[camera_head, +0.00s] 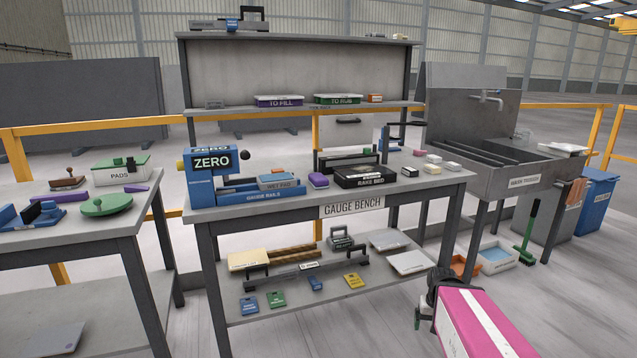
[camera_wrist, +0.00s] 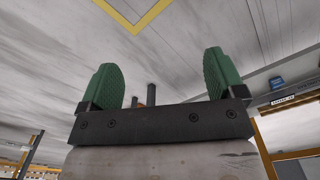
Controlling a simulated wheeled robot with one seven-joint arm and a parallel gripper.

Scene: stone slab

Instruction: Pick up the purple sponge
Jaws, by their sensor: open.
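A small purple block that looks like the purple sponge (camera_head: 318,180) lies on the top of the gauge bench (camera_head: 350,211), between the blue gauge rails unit and the black rake bed. My gripper (camera_head: 422,314) is low at the right front of the bench, below the bench top and well away from the sponge. In the wrist view, the two green fingers of my gripper (camera_wrist: 162,78) stand wide apart with nothing between them. The sponge does not show in the wrist view.
The rake bed (camera_head: 366,178) stands right of the sponge and the wet pad box (camera_head: 278,180) left of it. A shelf with a purple-fronted tray (camera_head: 279,101) overhangs behind. A side table (camera_head: 60,235) is at left, a sink (camera_head: 480,150) at right. Open floor lies in front.

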